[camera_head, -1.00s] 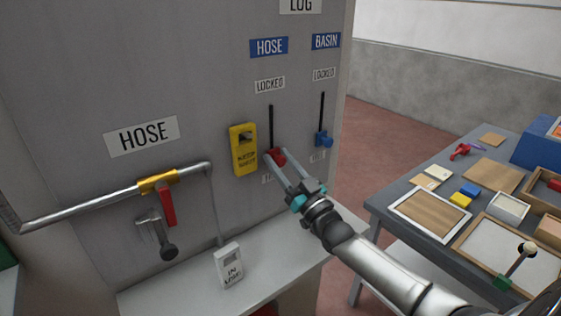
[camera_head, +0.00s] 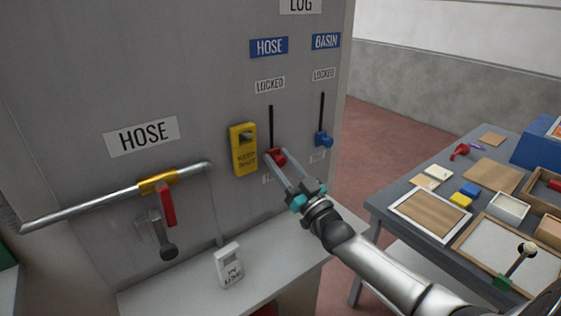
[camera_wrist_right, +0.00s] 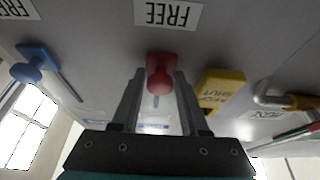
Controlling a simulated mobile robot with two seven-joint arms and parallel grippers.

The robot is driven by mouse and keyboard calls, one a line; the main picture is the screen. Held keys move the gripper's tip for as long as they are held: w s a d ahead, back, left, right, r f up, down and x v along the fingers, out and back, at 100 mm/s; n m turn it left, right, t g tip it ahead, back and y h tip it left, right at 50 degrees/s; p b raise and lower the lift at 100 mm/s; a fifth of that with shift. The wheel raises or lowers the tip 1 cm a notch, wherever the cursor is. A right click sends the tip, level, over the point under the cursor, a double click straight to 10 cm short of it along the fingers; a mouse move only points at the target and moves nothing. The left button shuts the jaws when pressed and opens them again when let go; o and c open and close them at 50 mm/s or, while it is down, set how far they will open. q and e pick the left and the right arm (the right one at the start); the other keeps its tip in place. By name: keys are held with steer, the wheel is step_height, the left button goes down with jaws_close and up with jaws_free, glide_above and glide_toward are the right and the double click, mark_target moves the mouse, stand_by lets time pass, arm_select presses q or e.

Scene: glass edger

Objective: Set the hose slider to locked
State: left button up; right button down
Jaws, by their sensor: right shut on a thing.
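The red hose slider (camera_head: 275,156) sits at the bottom of its vertical black slot, below the blue HOSE label (camera_head: 269,47) and the LOCKED label (camera_head: 270,84). In the right wrist view the red knob (camera_wrist_right: 160,75) lies between the two fingers, close to the FREE label (camera_wrist_right: 168,13). My right gripper (camera_head: 278,160) is shut on the red slider knob. The fingers hide part of the lower label in the head view. My left gripper is not in view.
The blue basin slider (camera_head: 324,139) is low in its slot to the right. A yellow tag (camera_head: 243,149) hangs just left of the red slider. A pipe with a red-handled valve (camera_head: 167,205) is further left. A cluttered table (camera_head: 379,204) stands right.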

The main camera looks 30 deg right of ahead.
mark_target(270, 104)
step_height(270, 104, up, 12)
steer(key=p, duration=1)
steer(key=shift+f, duration=0.15)
steer(key=c, duration=0.5)
jaws_free()
steer(key=shift+c, duration=0.2)
steer(key=shift+f, duration=0.1)
steer(key=shift+s+f, duration=0.3)
steer(key=shift+s, duration=0.2)
steer(key=b+v, duration=0.2)
steer(key=v, duration=1.2)
steer(key=shift+r+b, duration=0.15)
steer(key=shift+b, duration=0.25)
steer(key=shift+s+d, duration=0.1)
